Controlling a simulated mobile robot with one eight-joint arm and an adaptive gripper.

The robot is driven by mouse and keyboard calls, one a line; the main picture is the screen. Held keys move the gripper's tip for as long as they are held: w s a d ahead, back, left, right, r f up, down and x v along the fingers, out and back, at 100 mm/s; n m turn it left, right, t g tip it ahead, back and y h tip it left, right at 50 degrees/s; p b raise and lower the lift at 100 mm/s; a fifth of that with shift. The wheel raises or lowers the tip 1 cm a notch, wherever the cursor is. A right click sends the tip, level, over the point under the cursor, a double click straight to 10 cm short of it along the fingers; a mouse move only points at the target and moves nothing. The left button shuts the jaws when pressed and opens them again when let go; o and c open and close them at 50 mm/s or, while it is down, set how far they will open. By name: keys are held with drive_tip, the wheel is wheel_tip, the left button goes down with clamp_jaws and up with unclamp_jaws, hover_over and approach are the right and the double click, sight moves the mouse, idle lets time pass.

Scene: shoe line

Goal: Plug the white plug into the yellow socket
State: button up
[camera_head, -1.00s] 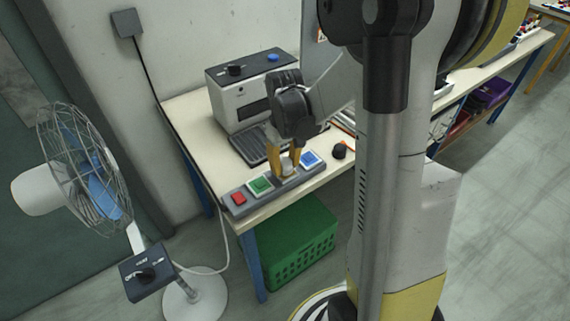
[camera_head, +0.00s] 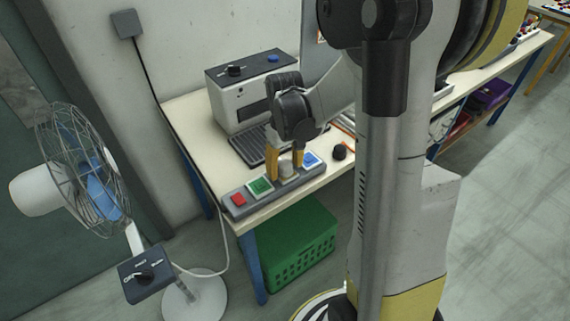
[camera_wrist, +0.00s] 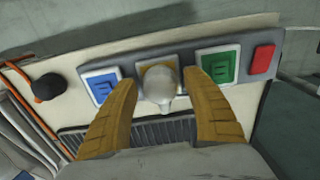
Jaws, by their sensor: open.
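The white plug (camera_wrist: 160,84) sits on the yellow-rimmed socket (camera_wrist: 172,64), between the blue and green sockets, in the wrist view. It looks upright there; how deep it is seated I cannot tell. In the head view the white plug (camera_head: 285,165) shows between my fingers, which hide the yellow socket. My gripper (camera_head: 285,165) is open, with one yellow finger on each side of the plug and a gap to it. In the wrist view my gripper (camera_wrist: 163,98) also stands apart from the plug.
The power strip (camera_head: 239,211) has a red switch (camera_head: 238,199), a green socket (camera_head: 260,186) and a blue socket (camera_head: 310,158). A black plug (camera_head: 339,151) lies right of it. A grey-white machine (camera_head: 225,109) stands behind. A fan (camera_head: 88,180) stands left; a green crate (camera_head: 300,250) is below.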

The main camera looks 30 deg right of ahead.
wheel_tip(320, 180, up, 12)
drive_tip(key=s+a+r+t, duration=0.2)
drive_tip(key=s+a+t, duration=0.5)
drive_tip(key=s+a, duration=0.4)
drive_tip(key=shift+a+r, duration=0.4)
drive_tip(key=shift+a, duration=0.85)
